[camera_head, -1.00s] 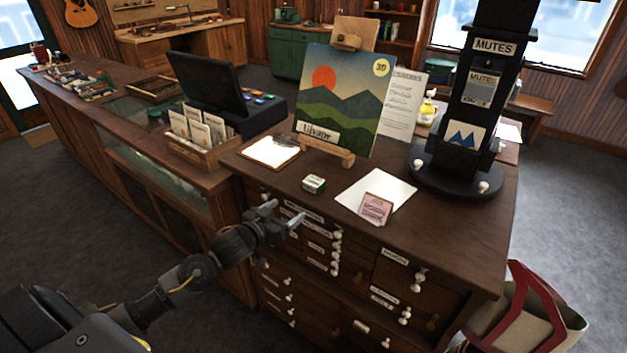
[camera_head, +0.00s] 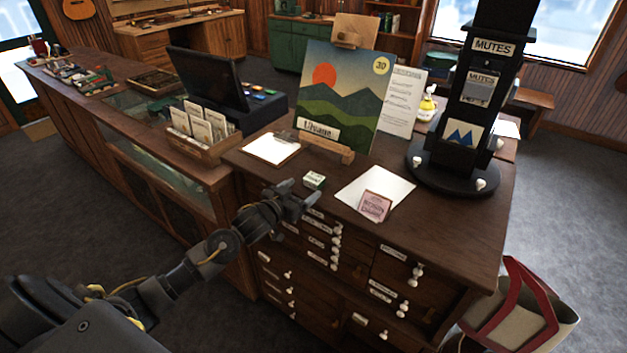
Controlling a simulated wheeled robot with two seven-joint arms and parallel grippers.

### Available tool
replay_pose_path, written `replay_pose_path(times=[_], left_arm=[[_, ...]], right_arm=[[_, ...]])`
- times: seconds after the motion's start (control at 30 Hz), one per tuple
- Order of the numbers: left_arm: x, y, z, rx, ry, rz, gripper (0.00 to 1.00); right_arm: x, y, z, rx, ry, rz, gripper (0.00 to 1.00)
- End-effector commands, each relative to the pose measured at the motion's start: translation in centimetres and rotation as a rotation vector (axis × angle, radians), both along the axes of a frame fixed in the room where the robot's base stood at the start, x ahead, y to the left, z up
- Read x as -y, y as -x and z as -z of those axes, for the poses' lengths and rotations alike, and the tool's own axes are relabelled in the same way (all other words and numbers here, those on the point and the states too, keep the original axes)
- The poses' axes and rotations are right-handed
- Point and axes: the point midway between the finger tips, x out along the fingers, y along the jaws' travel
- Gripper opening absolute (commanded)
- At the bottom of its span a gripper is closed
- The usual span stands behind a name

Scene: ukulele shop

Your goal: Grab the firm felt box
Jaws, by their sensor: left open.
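A small green and white box (camera_head: 314,180) sits on the dark wooden drawer cabinet's top, near its front edge. A small pink box (camera_head: 375,206) stands to its right, at the front edge of a white sheet. Their print is too small for me to tell which one is the firm felt box. My left gripper (camera_head: 299,193) is open and empty at the cabinet's front edge, just in front and to the left of the green and white box. I cannot tell any contact. My right gripper is not in view.
A clipboard (camera_head: 271,149) and a painting on a small easel (camera_head: 341,98) stand behind the green and white box. The white sheet (camera_head: 388,183) lies to its right. A black mutes stand (camera_head: 467,140) stands farther right. The cabinet's front right top is bare.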

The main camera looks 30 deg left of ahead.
Motion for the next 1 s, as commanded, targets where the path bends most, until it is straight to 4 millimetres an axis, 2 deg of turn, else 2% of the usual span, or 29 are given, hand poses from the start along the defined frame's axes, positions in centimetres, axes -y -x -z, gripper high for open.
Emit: replay_pose_path(times=[0.1, 0.3, 0.63, 1.0], left_arm=[[0.2, -1.7, -0.4, -0.001, 0.001, -0.002, 0.76], [0.5, -3.9, 0.4, 0.0, 0.0, -0.002, 0.76], [0.6, -4.4, 0.7, 0.0, -0.001, 0.0, 0.74], [0.6, -4.4, 0.6, 0.0, -0.001, -0.001, 0.28]], right_arm=[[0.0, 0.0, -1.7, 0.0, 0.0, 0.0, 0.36], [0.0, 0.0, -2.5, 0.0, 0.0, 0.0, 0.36], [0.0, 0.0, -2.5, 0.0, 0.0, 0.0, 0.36], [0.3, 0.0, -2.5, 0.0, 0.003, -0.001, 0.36]])
